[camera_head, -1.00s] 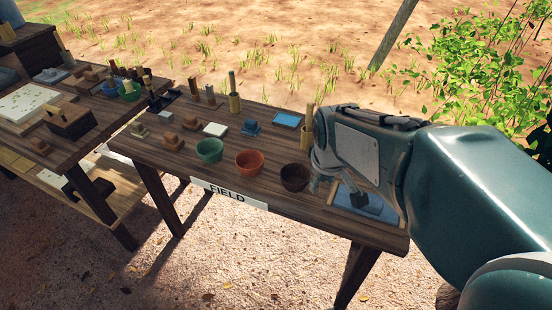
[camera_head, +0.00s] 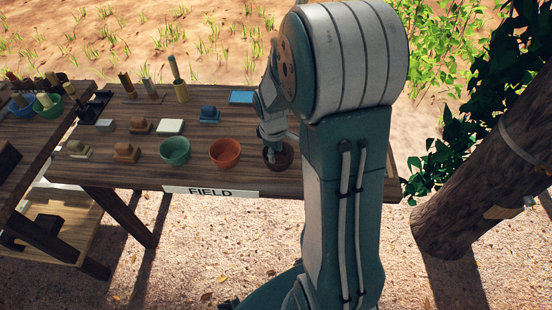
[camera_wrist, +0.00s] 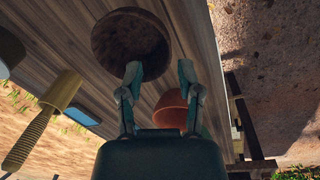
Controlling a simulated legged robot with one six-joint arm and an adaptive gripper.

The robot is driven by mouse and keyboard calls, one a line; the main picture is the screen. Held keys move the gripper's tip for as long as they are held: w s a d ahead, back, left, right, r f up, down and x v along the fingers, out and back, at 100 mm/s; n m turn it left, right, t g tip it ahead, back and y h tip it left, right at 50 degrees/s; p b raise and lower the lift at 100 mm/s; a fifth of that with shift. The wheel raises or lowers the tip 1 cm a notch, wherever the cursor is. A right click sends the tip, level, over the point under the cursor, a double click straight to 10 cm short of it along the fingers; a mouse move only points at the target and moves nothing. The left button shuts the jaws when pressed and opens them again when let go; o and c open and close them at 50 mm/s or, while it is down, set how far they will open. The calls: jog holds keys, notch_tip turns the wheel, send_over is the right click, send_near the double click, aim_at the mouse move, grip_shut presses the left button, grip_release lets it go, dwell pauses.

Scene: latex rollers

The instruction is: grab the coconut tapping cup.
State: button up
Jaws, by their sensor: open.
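The coconut tapping cup is a dark brown round bowl (camera_head: 284,154) near the front edge of the FIELD table, right of the red-orange bowl (camera_head: 225,153). In the wrist view the cup (camera_wrist: 125,35) is at the top centre. My gripper (camera_head: 272,140) is at the cup, with my arm beside it hiding part of the table. In the wrist view my gripper (camera_wrist: 160,74) is open. Its left fingertip overlaps the cup's near rim and its right fingertip is just right of the cup. I cannot tell whether either touches it.
A green bowl (camera_head: 174,151) stands left of the red-orange bowl. Blue, white and brown blocks and upright wooden-handled tools stand further back and left on the table (camera_head: 100,172). A tree trunk (camera_head: 470,180) rises to the right. The ground in front is clear.

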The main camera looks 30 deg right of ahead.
aim_at(275, 168)
jog(key=shift+d+f, duration=0.1)
jog(key=shift+f, duration=0.65)
jog(key=f, duration=0.5)
jog(key=shift+a, duration=0.2)
grip_shut()
